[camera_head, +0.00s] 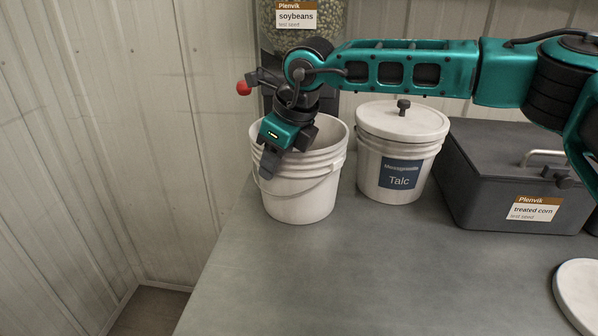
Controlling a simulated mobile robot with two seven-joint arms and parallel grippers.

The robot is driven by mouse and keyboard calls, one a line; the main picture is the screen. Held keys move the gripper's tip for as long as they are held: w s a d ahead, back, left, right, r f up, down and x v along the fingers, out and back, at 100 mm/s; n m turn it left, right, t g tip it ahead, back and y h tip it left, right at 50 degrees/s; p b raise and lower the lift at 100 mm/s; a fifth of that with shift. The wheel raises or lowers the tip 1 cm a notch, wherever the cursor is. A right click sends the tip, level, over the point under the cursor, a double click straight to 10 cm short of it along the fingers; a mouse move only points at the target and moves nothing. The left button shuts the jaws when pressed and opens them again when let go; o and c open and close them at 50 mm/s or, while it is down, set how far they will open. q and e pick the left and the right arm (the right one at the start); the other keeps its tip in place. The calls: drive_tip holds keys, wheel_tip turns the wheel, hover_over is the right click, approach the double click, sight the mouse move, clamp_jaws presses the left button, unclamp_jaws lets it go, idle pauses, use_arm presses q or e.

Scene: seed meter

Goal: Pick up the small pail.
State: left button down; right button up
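A white open pail (303,196) with ribbed sides and a thin wire handle stands upright at the left edge of the grey counter. My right gripper (274,164) comes down over its left rim, pointing downward. One dark finger shows in front of the pail's outer wall near the rim. The other finger is mostly hidden by the gripper body, so I cannot tell whether the rim is held between them. The inside of the pail is partly hidden by the gripper. My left gripper is not in view.
A soybeans dispenser (296,18) stands behind the pail, with a red knob (243,88) at its left. A lidded Talc pail (392,179) stands close right, then a dark treated corn box (490,205). A white round thing (580,290) lies front right. The counter front (380,270) is clear.

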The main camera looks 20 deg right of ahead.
drive_tip(key=shift+c, duration=0.4)
drive_tip(key=c, duration=0.6)
idle(0.6)
drive_tip(key=shift+w+r, duration=0.1)
drive_tip(key=shift+r, duration=0.1)
